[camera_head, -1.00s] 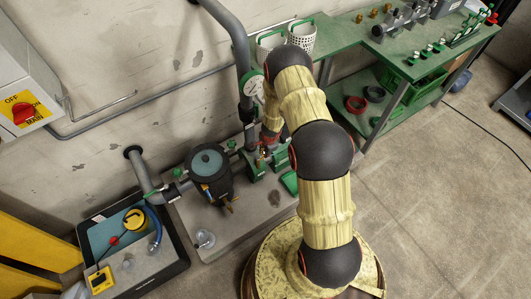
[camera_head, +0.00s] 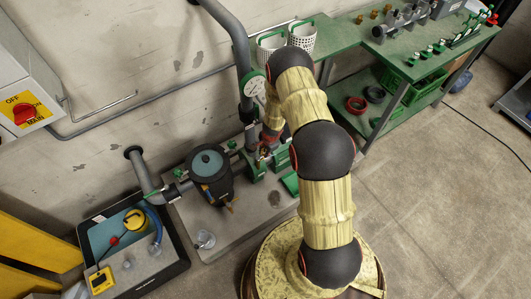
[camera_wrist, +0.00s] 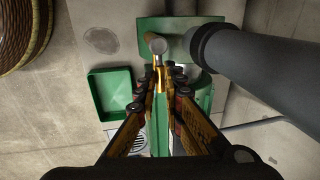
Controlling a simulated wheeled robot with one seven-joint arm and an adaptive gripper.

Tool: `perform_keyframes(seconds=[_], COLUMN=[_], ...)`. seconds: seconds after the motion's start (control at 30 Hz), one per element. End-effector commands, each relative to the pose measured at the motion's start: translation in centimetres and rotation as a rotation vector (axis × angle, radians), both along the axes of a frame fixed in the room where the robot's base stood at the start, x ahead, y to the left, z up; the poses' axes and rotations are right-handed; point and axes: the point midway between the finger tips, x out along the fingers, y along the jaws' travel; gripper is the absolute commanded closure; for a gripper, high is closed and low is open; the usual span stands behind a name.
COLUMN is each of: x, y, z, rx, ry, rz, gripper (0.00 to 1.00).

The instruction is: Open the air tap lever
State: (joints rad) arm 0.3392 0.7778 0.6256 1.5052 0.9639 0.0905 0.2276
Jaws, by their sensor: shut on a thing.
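My gripper (camera_wrist: 160,95) shows in the wrist view with its two brown, dark-jointed fingers closed in around a slim brass part of the air tap (camera_wrist: 158,62). A grey round end (camera_wrist: 159,46) of the tap shows just past the fingertips. The lever itself is mostly hidden between the fingers, so its angle cannot be told. In the head view my gripper (camera_head: 264,151) is small and partly hidden by my arm, low beside the upright grey pipe and the gauge (camera_head: 255,88).
A thick dark pipe (camera_wrist: 255,70) runs close on the right in the wrist view. A green tray (camera_wrist: 112,92) lies to the left. In the head view a dark pump (camera_head: 210,172) stands left of the gripper and a green workbench (camera_head: 420,50) behind right.

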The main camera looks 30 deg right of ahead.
Motion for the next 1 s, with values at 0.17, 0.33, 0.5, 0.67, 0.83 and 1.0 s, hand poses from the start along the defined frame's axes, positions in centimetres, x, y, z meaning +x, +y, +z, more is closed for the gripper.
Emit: perform_keyframes(seconds=[0.17, 0.33, 0.5, 0.67, 0.83, 1.0], x=[0.0, 0.0, 0.0, 0.0, -0.3, -0.9], y=[0.0, 0.0, 0.0, 0.0, -0.1, -0.1], z=[0.0, 0.0, 0.0, 0.3, 2.3, 5.7], rx=[-0.001, -0.001, -0.001, -0.001, -0.001, -0.002], ry=[-0.001, -0.001, -0.001, -0.001, -0.002, -0.003], rz=[0.001, 0.001, 0.001, 0.001, 0.001, 0.002], gripper=[0.82, 0.72, 0.72, 0.72, 0.72, 0.72])
